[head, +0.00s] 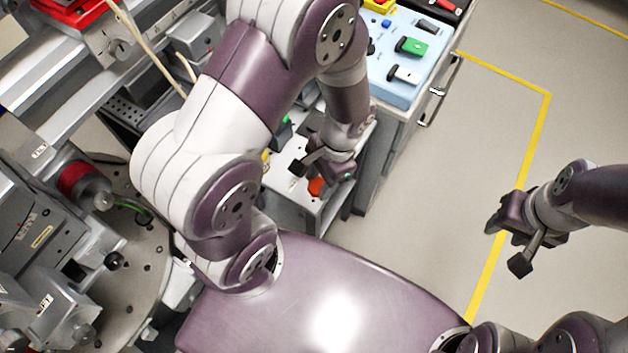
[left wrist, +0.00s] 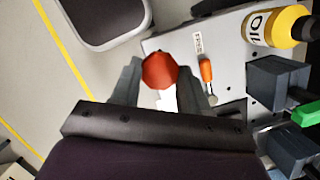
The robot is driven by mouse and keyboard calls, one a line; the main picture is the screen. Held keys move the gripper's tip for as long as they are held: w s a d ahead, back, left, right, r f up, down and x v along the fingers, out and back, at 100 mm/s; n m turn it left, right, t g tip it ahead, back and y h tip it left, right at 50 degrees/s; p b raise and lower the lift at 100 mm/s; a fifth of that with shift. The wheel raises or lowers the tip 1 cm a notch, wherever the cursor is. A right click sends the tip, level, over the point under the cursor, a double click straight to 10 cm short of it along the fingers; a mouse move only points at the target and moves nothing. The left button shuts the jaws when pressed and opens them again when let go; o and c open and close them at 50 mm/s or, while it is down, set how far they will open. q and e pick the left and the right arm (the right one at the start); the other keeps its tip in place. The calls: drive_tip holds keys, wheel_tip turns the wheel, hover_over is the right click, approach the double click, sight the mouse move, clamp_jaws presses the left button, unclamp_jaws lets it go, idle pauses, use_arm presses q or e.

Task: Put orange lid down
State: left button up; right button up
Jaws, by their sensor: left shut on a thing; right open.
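The orange lid (left wrist: 160,70) is between the fingers of my left gripper (left wrist: 158,85), near their tips, in the left wrist view. The left gripper is shut on it, above the light grey work surface (left wrist: 229,60). In the head view the lid (head: 316,187) shows as a small orange patch beside my left gripper (head: 322,172), over the small grey table. I cannot tell whether the lid touches the surface. My right gripper (head: 507,245) is open and empty, out over the floor at the right.
A yellow bottle (left wrist: 272,27) and an orange-handled tool (left wrist: 207,75) are right of the lid. Grey blocks (left wrist: 277,82) stand nearby. In the head view a cabinet with a light blue tray (head: 398,88) stands behind. The floor at right is clear.

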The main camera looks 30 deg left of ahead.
sight(315, 187)
use_arm(q)
drive_tip(key=shift+w+a+f, duration=0.2)
drive_tip(key=shift+a+f, duration=0.45)
drive_tip(key=shift+a, duration=0.15)
drive_tip(key=x, duration=0.2)
drive_tip(key=b+x, duration=0.1)
drive_tip(key=shift+w+d+f, duration=0.25)
drive_tip(key=shift+w+f, duration=0.05)
drive_tip(key=shift+f, duration=0.15)
drive_tip(key=shift+f, duration=0.15)
drive_tip(key=o, duration=0.9)
